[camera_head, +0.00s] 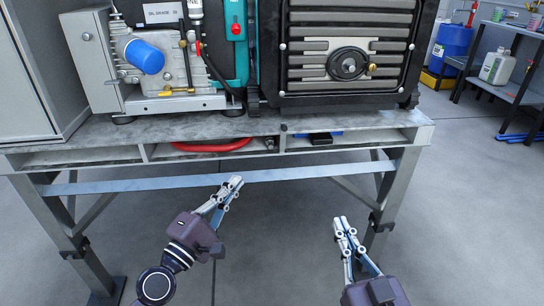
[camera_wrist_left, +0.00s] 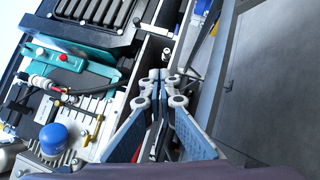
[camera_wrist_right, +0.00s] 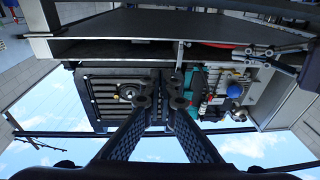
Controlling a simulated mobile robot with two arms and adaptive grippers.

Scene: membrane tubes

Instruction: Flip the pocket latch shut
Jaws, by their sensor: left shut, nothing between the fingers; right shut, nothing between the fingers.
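No part can be clearly told as the pocket latch. The black ribbed housing (camera_head: 309,69) at the back right of the bench has a round hub (camera_head: 348,64) with a small brass knob (camera_head: 372,67) beside it. The housing and hub (camera_wrist_right: 127,92) also show in the right wrist view. My left gripper (camera_head: 237,182) is shut and empty, in front of the bench and apart from it. My right gripper (camera_head: 341,224) is shut and empty, lower and to the right, also apart from the bench. In the wrist views the fingers hide part of the scene.
The metal bench (camera_head: 120,132) has open pockets below its top; one holds a red hose (camera_head: 212,146), another a dark item with blue (camera_head: 325,136). A pump with a blue cap (camera_head: 146,56) stands at left. A grey cabinet (camera_head: 22,95) is far left.

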